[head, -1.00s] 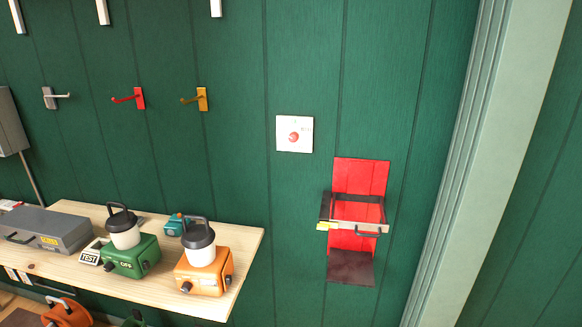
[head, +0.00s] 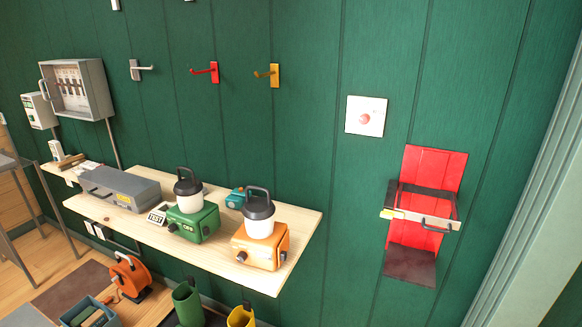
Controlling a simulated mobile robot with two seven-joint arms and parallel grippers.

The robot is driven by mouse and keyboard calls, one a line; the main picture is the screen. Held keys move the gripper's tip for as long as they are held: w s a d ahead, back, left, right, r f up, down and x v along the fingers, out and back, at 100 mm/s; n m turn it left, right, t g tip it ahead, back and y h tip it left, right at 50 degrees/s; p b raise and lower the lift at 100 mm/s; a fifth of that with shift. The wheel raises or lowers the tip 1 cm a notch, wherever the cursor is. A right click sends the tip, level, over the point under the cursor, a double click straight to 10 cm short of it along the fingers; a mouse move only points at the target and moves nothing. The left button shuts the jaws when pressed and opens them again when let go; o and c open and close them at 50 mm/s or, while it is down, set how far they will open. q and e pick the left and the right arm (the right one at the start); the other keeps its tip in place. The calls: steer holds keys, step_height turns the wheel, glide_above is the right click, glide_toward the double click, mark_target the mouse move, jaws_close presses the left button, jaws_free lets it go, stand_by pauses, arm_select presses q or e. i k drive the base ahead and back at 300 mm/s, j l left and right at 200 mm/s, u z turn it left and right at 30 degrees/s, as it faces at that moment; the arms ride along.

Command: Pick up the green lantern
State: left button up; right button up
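The green lantern (head: 193,222) stands upright on the wooden wall shelf (head: 225,251). It has a green box base, a white globe and a black cap with a carrying handle. An orange lantern (head: 259,246) of the same shape stands to its right, near the shelf's right end. A small "TEST" sign (head: 157,216) sits just left of the green lantern. Neither of my grippers shows in the head view.
A grey case (head: 119,188) lies on the shelf left of the lanterns, and a small teal object (head: 235,198) sits behind them. Below are an orange device (head: 131,278), a blue bin (head: 88,312) and green and yellow containers. A red wall bracket (head: 425,208) hangs at right.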

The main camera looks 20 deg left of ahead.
mark_target(191, 209)
steer(key=u, duration=1.3)
